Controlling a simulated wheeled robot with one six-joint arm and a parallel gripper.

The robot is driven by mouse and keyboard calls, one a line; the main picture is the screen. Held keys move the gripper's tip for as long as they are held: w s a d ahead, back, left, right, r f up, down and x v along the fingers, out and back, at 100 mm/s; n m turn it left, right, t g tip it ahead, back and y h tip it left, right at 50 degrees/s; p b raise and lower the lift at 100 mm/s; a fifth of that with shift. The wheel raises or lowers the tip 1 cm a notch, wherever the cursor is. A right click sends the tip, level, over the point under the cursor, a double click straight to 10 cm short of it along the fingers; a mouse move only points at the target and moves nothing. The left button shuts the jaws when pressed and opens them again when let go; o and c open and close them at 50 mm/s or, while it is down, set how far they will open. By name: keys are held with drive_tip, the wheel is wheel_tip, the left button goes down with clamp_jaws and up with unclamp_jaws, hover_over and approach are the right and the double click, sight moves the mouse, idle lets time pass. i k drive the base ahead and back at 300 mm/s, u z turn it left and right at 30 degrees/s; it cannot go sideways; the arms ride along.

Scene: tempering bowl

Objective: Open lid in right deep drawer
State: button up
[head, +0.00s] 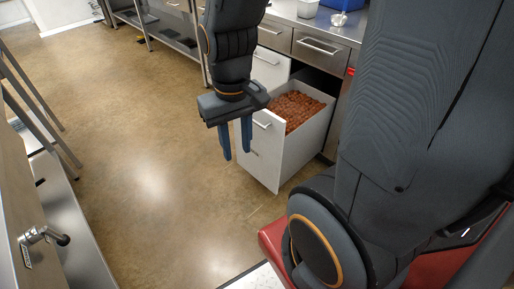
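A deep white drawer (306,143) stands pulled out from under the steel counter. It is filled with brown pieces (297,110), and their tops show uncovered from above. I cannot make out a lid on it. The drawer's front has a bar handle (262,125). My gripper (237,154) points down with its two blue fingers apart and nothing visible between them. It appears in front of the drawer's front panel, at its left edge in the picture. The gripper hides part of that panel, and I cannot tell whether it touches.
A steel counter (342,30) with a closed steel drawer (318,46) stands behind. Another white drawer front (270,68) is beside the open drawer. A handled door (35,238) is at left. The floor (140,140) between is clear.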

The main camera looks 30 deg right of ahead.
sight(293, 127)
drive_tip(key=u, duration=1.35)
drive_tip(key=k, duration=1.25)
drive_tip(key=z, duration=1.5)
drive_tip(key=i, duration=1.65)
